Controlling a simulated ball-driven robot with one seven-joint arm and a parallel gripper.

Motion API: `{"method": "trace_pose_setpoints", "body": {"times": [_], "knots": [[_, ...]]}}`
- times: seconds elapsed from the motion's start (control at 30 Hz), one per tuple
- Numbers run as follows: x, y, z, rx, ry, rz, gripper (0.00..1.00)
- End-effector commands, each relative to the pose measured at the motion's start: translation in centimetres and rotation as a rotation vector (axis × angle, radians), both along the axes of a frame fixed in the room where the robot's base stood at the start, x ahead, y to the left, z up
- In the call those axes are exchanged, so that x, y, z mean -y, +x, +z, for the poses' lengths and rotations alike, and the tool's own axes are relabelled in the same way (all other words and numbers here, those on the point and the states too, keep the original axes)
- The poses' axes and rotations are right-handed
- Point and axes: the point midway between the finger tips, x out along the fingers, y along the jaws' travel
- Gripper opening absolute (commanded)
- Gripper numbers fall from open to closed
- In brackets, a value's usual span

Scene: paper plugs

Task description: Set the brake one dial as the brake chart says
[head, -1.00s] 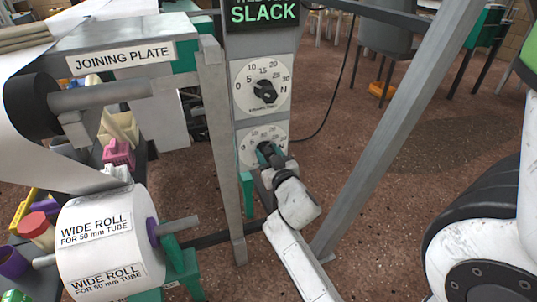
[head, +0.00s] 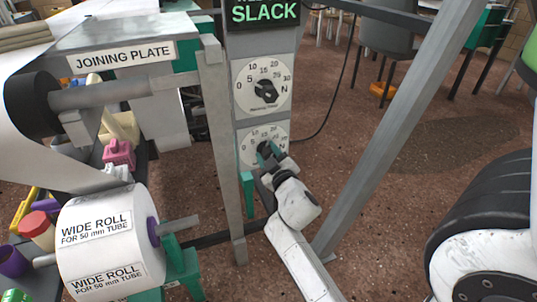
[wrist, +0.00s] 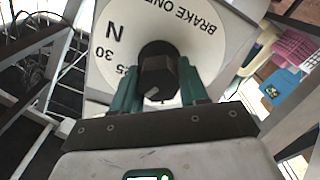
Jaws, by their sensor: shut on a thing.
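The brake one dial (head: 247,151) is the lower white dial on the grey post, partly hidden by my gripper. In the wrist view its face (wrist: 112,38) shows upside down, with "BRAKE ONE", N and 30 readable. My gripper (wrist: 155,88) has its teal fingers on either side of the dark knob (wrist: 157,72) and is shut on it. A pale mark shows on the knob's near edge, but I cannot tell its exact setting. In the head view my gripper (head: 266,153) reaches the dial from below right. I do not see the brake chart.
A second dial (head: 262,84) sits above, under a screen (head: 264,11) reading SLACK. The wide roll (head: 108,240) and joining plate (head: 122,57) stand left. A slanted grey bar (head: 400,110) crosses right of my arm.

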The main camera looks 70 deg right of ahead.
Motion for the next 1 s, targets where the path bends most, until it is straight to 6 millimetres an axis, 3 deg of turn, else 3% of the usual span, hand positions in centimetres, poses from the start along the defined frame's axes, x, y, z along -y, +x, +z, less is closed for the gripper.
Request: {"method": "trace_pose_setpoints", "body": {"times": [0.27,0.3,0.5,0.8,1.0], "knots": [[-0.1,0.0,0.0,-0.001,0.000,0.001,0.13],[-0.1,0.0,0.0,0.000,0.000,0.001,0.45],[0.0,0.0,0.0,0.000,0.000,0.001,0.64],[-0.2,-0.2,-0.1,0.000,0.000,0.001,0.64],[-2.1,-1.8,-0.3,-0.002,0.000,0.000,0.64]]}}
